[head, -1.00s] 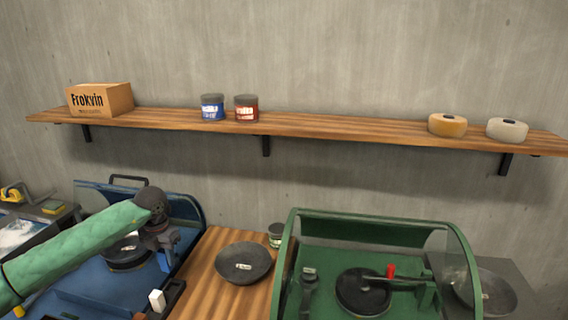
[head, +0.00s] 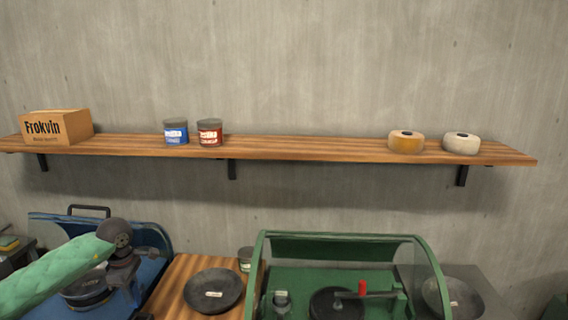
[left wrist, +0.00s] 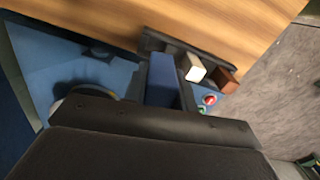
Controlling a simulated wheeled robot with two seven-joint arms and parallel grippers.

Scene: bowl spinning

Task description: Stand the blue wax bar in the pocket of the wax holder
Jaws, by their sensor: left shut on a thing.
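My left gripper (left wrist: 163,78) is shut on the blue wax bar (left wrist: 163,84), which shows between its dark fingers in the left wrist view. The black wax holder (left wrist: 156,38) lies just beyond the fingertips, with a white bar (left wrist: 190,68) and a brown bar (left wrist: 225,80) standing in it. The bar's far end is close to the holder; I cannot tell whether they touch. In the head view my left gripper (head: 137,292) is partly seen over the blue machine's right side, and the bar is not clearly visible there. My right gripper is out of view.
The blue machine (head: 55,232) is at left. A dark bowl (head: 213,291) sits on the wooden bench (head: 180,270), with a small jar (head: 246,256) behind it. A green hooded machine (head: 425,262) stands to the right. A wall shelf (head: 300,147) holds a box and jars.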

